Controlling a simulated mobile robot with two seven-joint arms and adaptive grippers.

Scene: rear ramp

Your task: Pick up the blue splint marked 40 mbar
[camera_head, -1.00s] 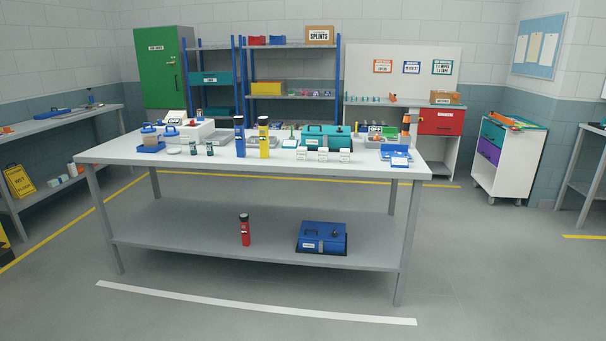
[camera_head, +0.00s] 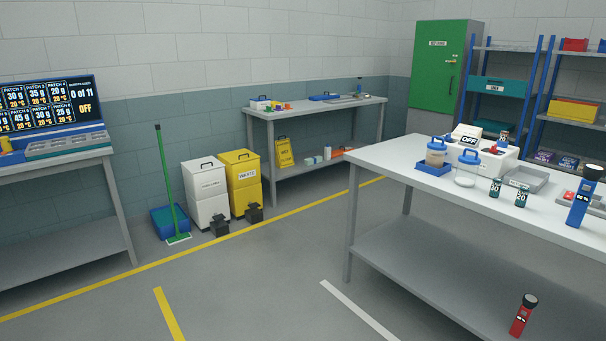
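No marking of 40 mbar can be read, so I cannot tell which thing is the blue splint. A blue cylinder with a dark top and a small pale label (camera_head: 581,203) stands upright on the table (camera_head: 400,160) at the right. A flat blue item (camera_head: 325,97) lies on the bench (camera_head: 362,103) along the back wall; it is too small to identify. Neither of my grippers is in view.
A blue tray with a jar (camera_head: 436,153) and two dark small jars marked 30 (camera_head: 495,188) and 20 (camera_head: 521,196) are on top. Bins (camera_head: 243,181) and a broom (camera_head: 164,170) stand by the wall. Floor between is open.

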